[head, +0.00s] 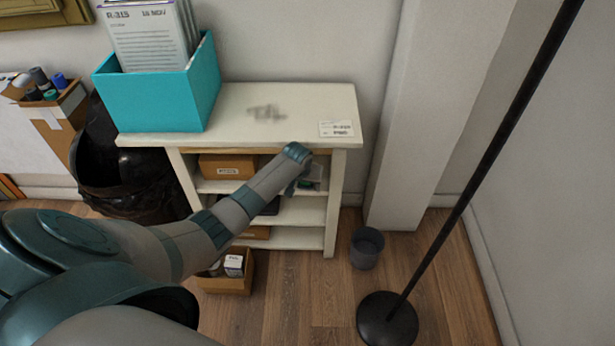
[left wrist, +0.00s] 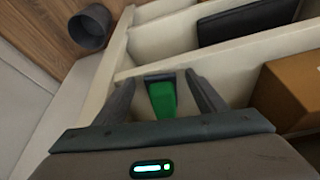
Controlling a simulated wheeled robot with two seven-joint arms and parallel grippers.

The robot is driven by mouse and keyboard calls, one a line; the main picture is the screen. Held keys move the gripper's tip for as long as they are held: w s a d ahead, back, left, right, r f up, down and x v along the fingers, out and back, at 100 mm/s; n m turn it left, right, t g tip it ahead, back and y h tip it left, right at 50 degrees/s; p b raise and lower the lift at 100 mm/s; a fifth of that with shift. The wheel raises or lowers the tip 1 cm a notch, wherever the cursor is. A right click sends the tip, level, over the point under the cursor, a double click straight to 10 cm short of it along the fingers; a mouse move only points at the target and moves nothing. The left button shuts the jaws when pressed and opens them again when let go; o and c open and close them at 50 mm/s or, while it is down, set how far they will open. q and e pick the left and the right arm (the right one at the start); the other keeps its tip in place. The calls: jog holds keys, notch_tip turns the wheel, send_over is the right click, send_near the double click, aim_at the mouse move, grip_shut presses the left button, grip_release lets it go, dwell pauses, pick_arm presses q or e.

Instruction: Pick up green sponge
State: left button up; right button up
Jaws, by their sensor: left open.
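The green sponge (left wrist: 162,99) is on an upper shelf of the white shelf unit. In the left wrist view it lies between the two fingers of my left gripper (left wrist: 160,82), with gaps on both sides. A dark edge shows just beyond the sponge. My left gripper is open and reaches into the shelf opening from the front. My right gripper is in neither view.
The white shelf unit (head: 290,97) carries a teal file box (head: 155,100) on top. A cardboard box (head: 226,166) shares the sponge's shelf. A bin (head: 366,248) and a black pole stand (head: 388,318) are on the floor to the right. An open box (head: 230,283) is below.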

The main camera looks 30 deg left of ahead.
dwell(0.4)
pick_arm(q)
jog(key=c, duration=1.1)
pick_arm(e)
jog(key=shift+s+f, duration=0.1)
